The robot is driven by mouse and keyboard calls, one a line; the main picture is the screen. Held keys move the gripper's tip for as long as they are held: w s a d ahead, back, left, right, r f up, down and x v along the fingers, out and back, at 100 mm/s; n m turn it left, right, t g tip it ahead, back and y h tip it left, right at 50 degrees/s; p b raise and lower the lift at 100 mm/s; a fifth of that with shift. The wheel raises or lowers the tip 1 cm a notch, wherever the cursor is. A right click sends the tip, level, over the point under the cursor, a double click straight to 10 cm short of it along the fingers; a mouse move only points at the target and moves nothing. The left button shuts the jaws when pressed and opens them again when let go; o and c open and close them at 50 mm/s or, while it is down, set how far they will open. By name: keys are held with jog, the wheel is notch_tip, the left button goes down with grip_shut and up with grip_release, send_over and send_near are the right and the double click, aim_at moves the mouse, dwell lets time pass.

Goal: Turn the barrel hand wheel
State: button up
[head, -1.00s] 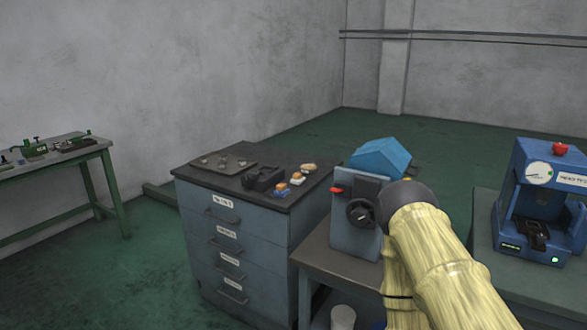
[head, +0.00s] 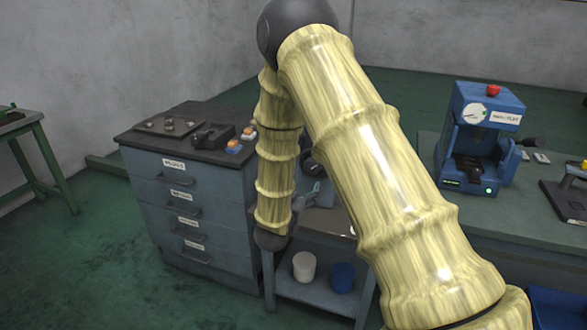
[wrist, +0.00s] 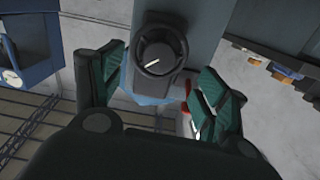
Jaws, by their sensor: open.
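The barrel hand wheel (wrist: 157,57) is a dark round wheel with a white mark, on the front of a blue-grey machine (wrist: 190,18). In the wrist view it sits upper centre, between and just beyond the fingertips of my gripper (wrist: 160,85). The gripper is open, with one green-padded finger on each side of the wheel. I see no clear contact, and cannot tell the exact gap in depth. A red part lies by the right finger. In the head view my arm hides most of the machine and the wheel.
A drawer cabinet (head: 190,215) with small parts on top stands left of the machine's bench. A white cup (head: 304,266) and a blue cup (head: 342,276) are on the lower shelf. A blue press (head: 481,140) stands on the bench at right. Green floor at left is open.

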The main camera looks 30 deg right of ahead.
aim_at(311, 169)
jog(key=x, duration=0.3)
jog(key=p+x, duration=0.1)
jog(key=x, duration=0.3)
jog(key=r+p+x, duration=0.1)
jog(key=x, duration=0.3)
jog(key=c, duration=1)
